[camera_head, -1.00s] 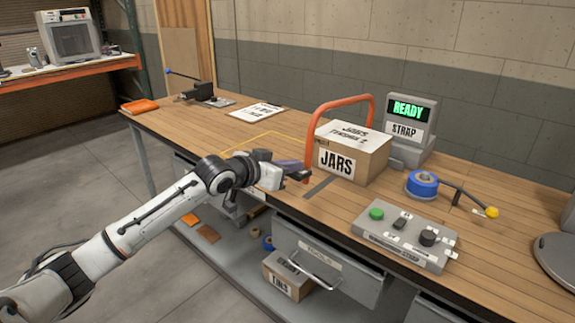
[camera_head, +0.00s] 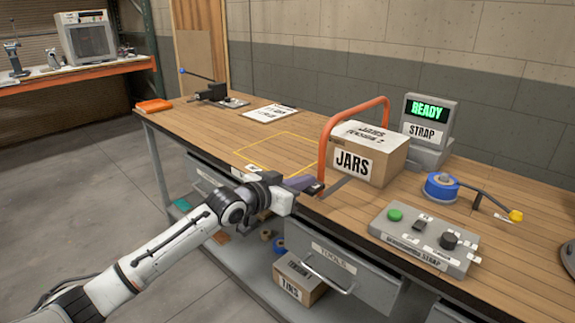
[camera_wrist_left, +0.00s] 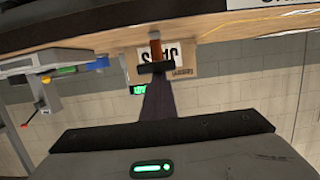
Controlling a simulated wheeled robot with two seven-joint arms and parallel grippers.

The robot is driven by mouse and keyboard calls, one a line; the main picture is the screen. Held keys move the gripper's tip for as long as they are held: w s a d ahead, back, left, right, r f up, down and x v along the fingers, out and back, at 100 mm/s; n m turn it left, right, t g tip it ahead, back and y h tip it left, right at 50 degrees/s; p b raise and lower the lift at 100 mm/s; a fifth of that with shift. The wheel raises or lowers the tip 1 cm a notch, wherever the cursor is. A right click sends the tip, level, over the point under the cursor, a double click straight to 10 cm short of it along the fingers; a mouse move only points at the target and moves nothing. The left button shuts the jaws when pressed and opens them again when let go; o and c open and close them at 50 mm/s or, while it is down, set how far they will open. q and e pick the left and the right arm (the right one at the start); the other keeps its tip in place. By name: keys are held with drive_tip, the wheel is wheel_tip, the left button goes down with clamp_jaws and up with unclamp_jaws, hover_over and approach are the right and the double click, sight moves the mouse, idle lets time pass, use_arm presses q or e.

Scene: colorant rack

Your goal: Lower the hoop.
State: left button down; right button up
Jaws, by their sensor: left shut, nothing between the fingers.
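The hoop (camera_head: 323,150) is an orange tubular arch standing upright on the bench beside a cardboard box marked JARS (camera_head: 388,162). My left gripper (camera_head: 318,187) is shut and empty, at the foot of the hoop's near leg by the bench's front edge. In the left wrist view, which is upside down, the shut fingertips (camera_wrist_left: 155,68) line up with the orange hoop leg (camera_wrist_left: 155,46). I cannot tell whether they touch it. The box shows behind the leg there. My right gripper is not in view.
A display unit (camera_head: 428,118) reads READY above a STRAP label. A grey control panel (camera_head: 405,240) with a green button and a black knob lies at the front right. A yellow outline (camera_head: 262,143) marks clear bench left of the hoop.

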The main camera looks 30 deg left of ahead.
use_arm(q)
wheel_tip(320, 180, up, 4)
drive_tip(key=p, duration=0.2)
drive_tip(key=shift+p, duration=0.4)
drive_tip(key=b+v, duration=0.1)
drive_tip(key=v, duration=0.8)
drive_tip(key=s+d+f+g, duration=0.15)
drive_tip(key=s+f, duration=0.25)
drive_tip(key=f, duration=0.4)
drive_tip(key=s+d+f+g, duration=0.1)
drive_tip(key=s+d+f, duration=0.2)
drive_tip(key=s+f, duration=0.35)
drive_tip(key=s+d+f+g, duration=0.1)
drive_tip(key=s+d+f, duration=0.15)
drive_tip(key=f, duration=0.65)
drive_tip(key=s+d+f+g, duration=0.1)
drive_tip(key=s+d+f, duration=0.3)
drive_tip(key=s, duration=0.5)
drive_tip(key=s+d+f+g+y, duration=0.1)
drive_tip(key=s+d+f, duration=0.3)
drive_tip(key=s+f, duration=0.4)
drive_tip(key=shift+s+d+f+n+g, duration=0.15)
drive_tip(key=shift+s+f+n+g, duration=0.25)
drive_tip(key=shift+f+g, duration=0.25)
